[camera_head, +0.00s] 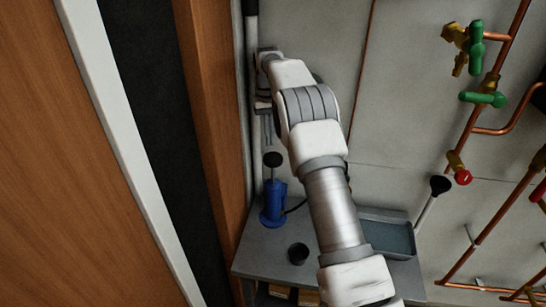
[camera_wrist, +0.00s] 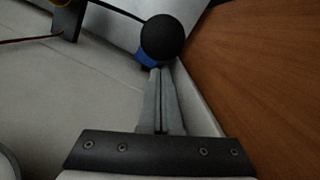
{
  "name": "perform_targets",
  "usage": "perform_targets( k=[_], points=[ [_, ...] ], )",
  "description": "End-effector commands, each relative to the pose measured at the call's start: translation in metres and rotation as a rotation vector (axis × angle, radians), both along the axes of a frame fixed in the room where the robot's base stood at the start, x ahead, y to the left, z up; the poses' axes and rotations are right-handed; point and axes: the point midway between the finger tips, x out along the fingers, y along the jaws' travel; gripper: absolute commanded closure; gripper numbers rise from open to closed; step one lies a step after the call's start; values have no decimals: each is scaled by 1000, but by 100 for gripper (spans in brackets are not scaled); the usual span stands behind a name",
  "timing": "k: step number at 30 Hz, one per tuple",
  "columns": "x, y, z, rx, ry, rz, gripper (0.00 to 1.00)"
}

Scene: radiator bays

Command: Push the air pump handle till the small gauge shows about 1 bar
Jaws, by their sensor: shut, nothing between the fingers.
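The air pump is a blue cylinder (camera_head: 273,203) on a grey shelf, with a round black handle knob (camera_head: 272,159) on top. My gripper (camera_head: 267,138) hangs close above the knob in the head view, fingers pointing down. In the wrist view the black knob (camera_wrist: 162,39) lies just beyond my shut fingertips (camera_wrist: 160,72), with a bit of blue pump body (camera_wrist: 148,60) behind it. Nothing is between the fingers. I cannot tell whether the tips touch the knob. I cannot make out the small gauge or its reading.
The grey shelf (camera_head: 262,247) also bears a black cup (camera_head: 298,253) and a grey tray (camera_head: 390,237). A wooden panel (camera_head: 215,110) stands close to the left of the pump. Copper pipes with green valve handles (camera_head: 483,98) and a red knob (camera_head: 463,177) run along the right.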

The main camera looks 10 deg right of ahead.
Motion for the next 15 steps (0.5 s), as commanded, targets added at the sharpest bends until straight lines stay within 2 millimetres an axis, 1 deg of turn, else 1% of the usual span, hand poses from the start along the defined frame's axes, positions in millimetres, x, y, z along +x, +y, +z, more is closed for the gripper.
perform_targets(
  k=[1, 3, 6, 10, 15],
  points=[
    [2, 0, 11, 0, -4, 0, 100],
    [3, 0, 25, 0, -3, 0, 100],
    [5, 0, 40, 0, -3, 0, 100],
    [6, 0, 55, 0, -3, 0, 100],
    [7, 0, 63, 0, -1, 0, 100]
  ],
)
